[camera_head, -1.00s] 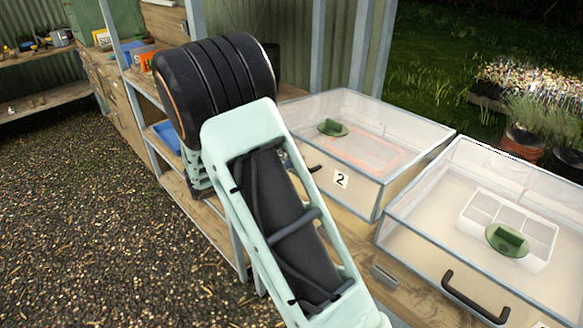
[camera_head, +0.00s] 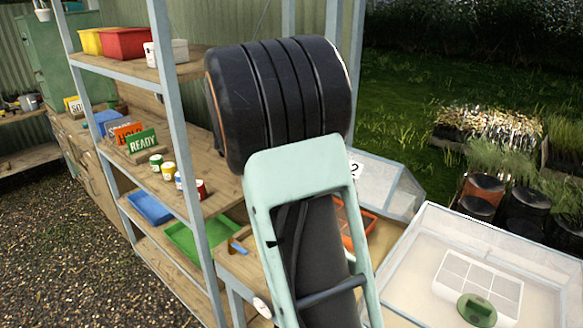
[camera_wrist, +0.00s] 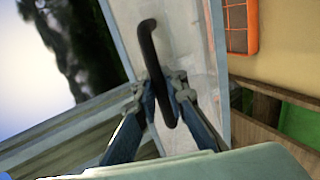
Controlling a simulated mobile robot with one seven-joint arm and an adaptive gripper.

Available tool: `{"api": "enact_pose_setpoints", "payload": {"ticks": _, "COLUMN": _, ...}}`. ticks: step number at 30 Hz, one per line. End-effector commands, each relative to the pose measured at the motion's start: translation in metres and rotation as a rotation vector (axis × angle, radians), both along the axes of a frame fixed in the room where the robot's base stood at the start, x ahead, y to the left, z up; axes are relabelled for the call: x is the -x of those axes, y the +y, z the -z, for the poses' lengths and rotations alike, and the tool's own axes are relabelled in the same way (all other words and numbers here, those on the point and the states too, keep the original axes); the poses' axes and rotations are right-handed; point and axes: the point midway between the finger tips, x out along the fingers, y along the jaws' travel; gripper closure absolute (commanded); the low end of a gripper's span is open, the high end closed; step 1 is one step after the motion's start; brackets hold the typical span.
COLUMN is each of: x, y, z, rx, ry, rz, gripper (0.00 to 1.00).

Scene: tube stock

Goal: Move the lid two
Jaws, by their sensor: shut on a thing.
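Lid two (camera_head: 385,185) is a clear, grey-framed lid marked "2". It is raised and tilted behind my arm in the head view, and its left part is hidden. In the wrist view my gripper (camera_wrist: 165,100) is shut on the lid's black bar handle (camera_wrist: 147,45), beside the pale lid panel (camera_wrist: 190,45). The head view hides my fingertips behind the arm. Below the lid an orange-rimmed tray (camera_head: 362,225) shows, partly hidden by my arm; the tray also shows in the wrist view (camera_wrist: 252,25).
A second clear-topped box (camera_head: 420,270) at right holds a white divided tray (camera_head: 462,275) and a green knobbed piece (camera_head: 477,310). Shelves at left carry a READY sign (camera_head: 143,141), small tins and a green tray (camera_head: 195,240). Grass lies behind.

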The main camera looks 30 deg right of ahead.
Motion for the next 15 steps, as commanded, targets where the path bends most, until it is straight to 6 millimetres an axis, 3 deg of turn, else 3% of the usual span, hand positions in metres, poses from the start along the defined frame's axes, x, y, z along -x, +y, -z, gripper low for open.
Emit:
{"api": "enact_pose_setpoints", "payload": {"ticks": 4, "x": -0.001, "y": -0.012, "z": -0.016, "rx": 0.002, "ry": -0.006, "rz": -0.001, "gripper": 1.00}}
{"api": "enact_pose_setpoints", "payload": {"ticks": 15, "x": -0.003, "y": -0.017, "z": -0.021, "rx": 0.001, "ry": -0.006, "rz": -0.005, "gripper": 1.00}}
